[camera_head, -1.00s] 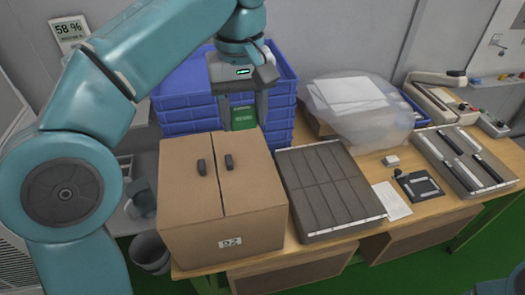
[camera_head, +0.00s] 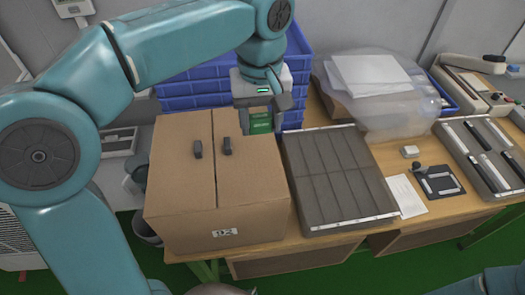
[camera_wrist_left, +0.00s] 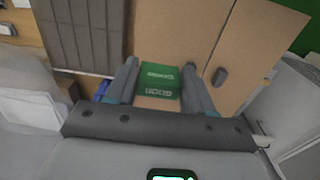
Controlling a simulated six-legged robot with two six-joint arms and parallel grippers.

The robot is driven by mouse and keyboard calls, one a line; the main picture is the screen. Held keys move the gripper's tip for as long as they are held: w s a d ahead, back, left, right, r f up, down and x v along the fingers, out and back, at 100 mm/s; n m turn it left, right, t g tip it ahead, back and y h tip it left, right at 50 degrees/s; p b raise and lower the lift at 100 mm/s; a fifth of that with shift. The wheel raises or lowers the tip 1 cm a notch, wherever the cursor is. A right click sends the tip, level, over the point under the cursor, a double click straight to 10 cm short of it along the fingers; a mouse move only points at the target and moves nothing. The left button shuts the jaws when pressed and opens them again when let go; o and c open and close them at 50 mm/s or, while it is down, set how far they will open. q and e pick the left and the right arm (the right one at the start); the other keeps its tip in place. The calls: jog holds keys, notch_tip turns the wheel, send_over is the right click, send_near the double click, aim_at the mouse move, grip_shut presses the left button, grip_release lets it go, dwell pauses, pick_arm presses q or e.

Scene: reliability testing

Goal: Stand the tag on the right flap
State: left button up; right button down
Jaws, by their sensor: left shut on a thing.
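A closed brown carton (camera_head: 250,228) stands on the bench, its left flap (camera_head: 178,180) and right flap (camera_head: 246,175) meeting at a seam. Each flap has a small dark handle. My left gripper (camera_head: 261,128) is shut on the green tag (camera_head: 260,122), at the rear right part of the right flap. In the left wrist view the green tag (camera_wrist_left: 160,76) sits between the two fingers, with white lettering on it, over the brown flap (camera_wrist_left: 178,30). Whether its lower edge touches the flap I cannot tell. My right gripper is not in view.
Blue stacked crates (camera_head: 195,88) stand behind the carton. A dark grey slatted tray (camera_head: 335,180) lies close to its right. Further right are a white paper (camera_head: 405,195), a black fixture (camera_head: 438,181) and a clear bag (camera_head: 395,105).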

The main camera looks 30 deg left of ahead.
pick_arm(q)
send_over(261, 161)
notch_tip(261, 161, down, 5)
jog(key=shift+w+a+f, duration=0.1)
jog(key=shift+w, duration=0.05)
jog(key=f, duration=0.4)
jog(key=shift+s, duration=0.25)
jog(key=shift+w+f, duration=0.2)
jog(key=shift+w, duration=0.1)
jog(key=shift+s+d+r+b, duration=0.1)
jog(key=shift+s+d+b, duration=0.1)
jog(key=shift+s+b, duration=0.15)
jog(key=shift+f, duration=0.2)
jog(key=o, duration=1)
jog(key=shift+w+a, duration=0.1)
jog(key=shift+w, duration=0.1)
jog(key=shift+c, duration=0.2)
jog(key=shift+o, duration=0.3)
jog(key=shift+w, duration=0.1)
jog(key=shift+s, duration=0.2)
jog(key=shift+r, duration=0.25)
jog(key=shift+w+r, duration=0.1)
jog(key=shift+r, duration=0.25)
notch_tip(261, 161, up, 11)
jog(key=shift+f+p, duration=0.1)
jog(key=shift+p, duration=0.7)
jog(key=shift+r, duration=0.3)
